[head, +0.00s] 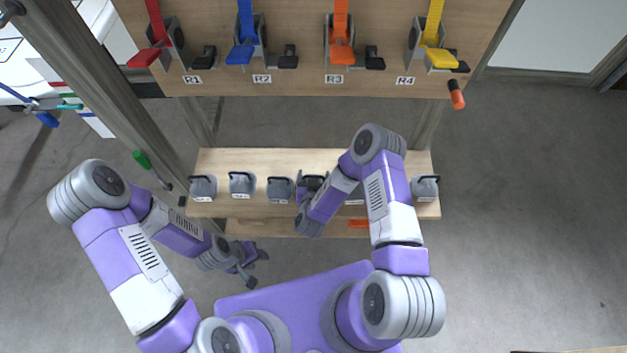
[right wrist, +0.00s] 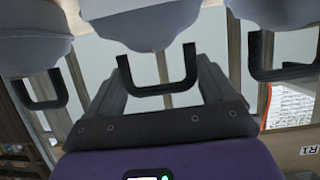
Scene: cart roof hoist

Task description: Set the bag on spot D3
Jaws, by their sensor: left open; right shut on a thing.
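No bag can be made out for certain, and no D3 label is legible. A row of grey blocks with black U-shaped handles, such as the leftmost block (head: 203,187), stands along the lower wooden shelf (head: 225,160). Small labels on them are too small to read. My right gripper (head: 312,184) is at the middle of this row, partly hidden by its own arm. In the right wrist view it is shut on the black handle (right wrist: 158,90) of a grey block (right wrist: 145,28). My left gripper (head: 257,268) is open and empty, low in front of the shelf.
An upper board (head: 300,80) carries red, blue, orange and yellow levers with straps, labelled R1 to R4. A slanting post (head: 100,95) stands at the left, near a green-handled rod (head: 143,161). Open floor (head: 530,200) lies to the right.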

